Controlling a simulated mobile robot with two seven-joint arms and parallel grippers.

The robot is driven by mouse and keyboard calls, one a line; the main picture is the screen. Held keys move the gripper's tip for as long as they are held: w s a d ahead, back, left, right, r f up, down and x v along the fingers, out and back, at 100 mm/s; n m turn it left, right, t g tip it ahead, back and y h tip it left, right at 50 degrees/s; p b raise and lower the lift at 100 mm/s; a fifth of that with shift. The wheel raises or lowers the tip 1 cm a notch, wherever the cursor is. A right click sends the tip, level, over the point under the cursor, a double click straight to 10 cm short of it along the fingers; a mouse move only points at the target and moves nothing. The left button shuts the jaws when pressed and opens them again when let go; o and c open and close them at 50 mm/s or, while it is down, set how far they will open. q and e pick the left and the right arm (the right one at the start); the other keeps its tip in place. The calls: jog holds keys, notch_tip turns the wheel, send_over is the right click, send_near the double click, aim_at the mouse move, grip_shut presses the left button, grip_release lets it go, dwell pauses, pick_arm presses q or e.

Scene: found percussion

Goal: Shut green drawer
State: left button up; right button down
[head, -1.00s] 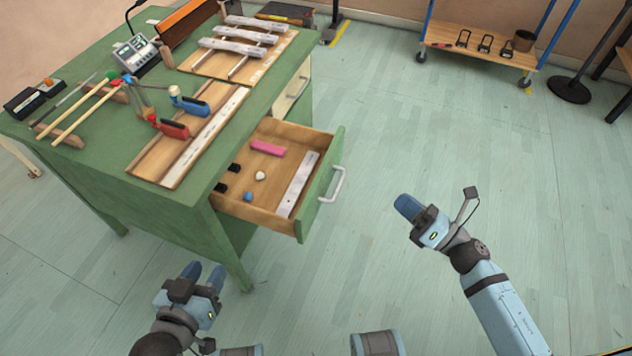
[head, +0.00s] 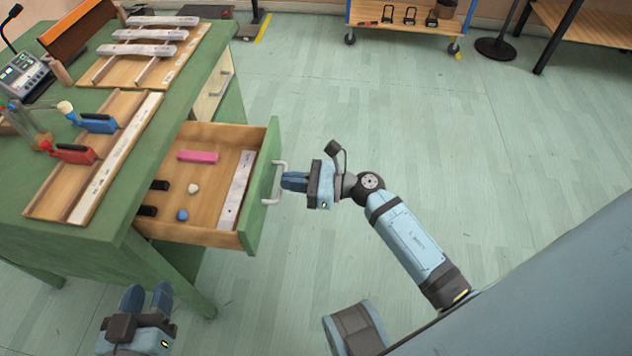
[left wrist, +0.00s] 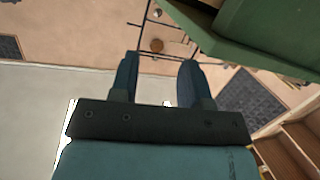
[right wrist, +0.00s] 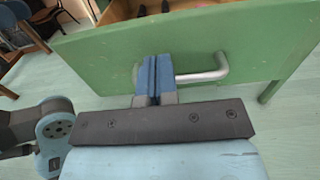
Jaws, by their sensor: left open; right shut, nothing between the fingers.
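The green drawer (head: 262,190) stands pulled out from the green desk (head: 120,232). Its front carries a pale metal handle (head: 276,183), which also shows in the right wrist view (right wrist: 205,75). My right gripper (head: 284,181) is shut and empty, its fingertips at the handle in front of the drawer face. In the right wrist view its fingers (right wrist: 155,70) overlap the handle's left part; whether they touch it or the front I cannot tell. My left gripper (head: 146,290) is open and empty, low beside the desk's near leg. Its fingers (left wrist: 158,75) show apart in the left wrist view.
The drawer holds a pink block (head: 198,157), a pale bar (head: 235,190), a blue ball (head: 182,215), a white ball and black pieces. Clamps and wooden boards lie on the desk top. A wooden cart (head: 400,20) stands at the back.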

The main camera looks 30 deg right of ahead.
aim_at(263, 178)
jog(key=x, duration=0.3)
jog(key=shift+w+a, duration=0.2)
jog(key=shift+a, duration=0.05)
pick_arm(q)
jog(key=shift+w+d+r, duration=0.1)
jog(key=shift+d+r, duration=0.1)
jog(key=shift+r, duration=0.2)
pick_arm(e)
jog(key=shift+a, duration=0.1)
